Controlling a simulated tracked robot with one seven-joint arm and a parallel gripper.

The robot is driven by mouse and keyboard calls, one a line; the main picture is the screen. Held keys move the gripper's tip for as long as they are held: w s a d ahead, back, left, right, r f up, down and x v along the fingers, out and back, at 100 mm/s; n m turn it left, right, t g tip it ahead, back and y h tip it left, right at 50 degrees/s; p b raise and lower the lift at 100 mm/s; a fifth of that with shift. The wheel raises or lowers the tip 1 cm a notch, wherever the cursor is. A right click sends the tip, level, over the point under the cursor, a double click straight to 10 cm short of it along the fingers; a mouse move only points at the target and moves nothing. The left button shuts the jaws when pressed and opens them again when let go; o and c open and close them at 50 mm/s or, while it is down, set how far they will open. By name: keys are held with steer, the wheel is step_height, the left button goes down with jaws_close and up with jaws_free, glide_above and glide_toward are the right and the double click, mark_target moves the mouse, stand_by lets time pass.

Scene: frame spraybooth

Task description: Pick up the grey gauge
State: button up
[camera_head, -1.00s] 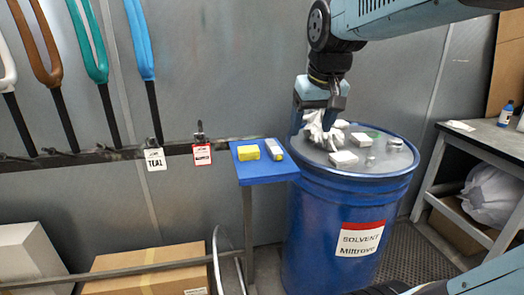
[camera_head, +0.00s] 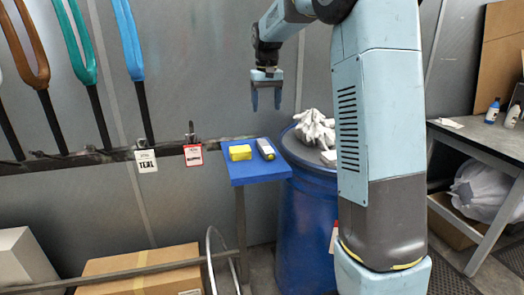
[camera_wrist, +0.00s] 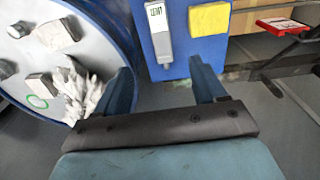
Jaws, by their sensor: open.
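A blue drum (camera_head: 303,220) stands right of the shelf, with white gloves (camera_head: 315,128) and several small blocks on its lid. My arm hides part of the drum. Coloured hooks and tags hang on the wall at left. A grey bench (camera_head: 490,145) stands at right.

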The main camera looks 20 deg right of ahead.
steer(key=w+f, duration=0.2)
steer(key=w, duration=0.1)
glide_above(264, 144)
steer(key=f, duration=0.7)
steer(key=shift+w+d+f, duration=0.15)
steer(key=shift+w+f, duration=0.05)
steer(key=shift+f, duration=0.15)
steer(key=shift+s+f, duration=0.15)
steer(key=shift+f, duration=1.25)
steer(key=shift+s+f, duration=0.1)
steer(key=shift+f, duration=1.3)
steer(key=c, duration=1.2)
steer(key=shift+c, duration=0.2)
steer(key=shift+r, duration=0.15)
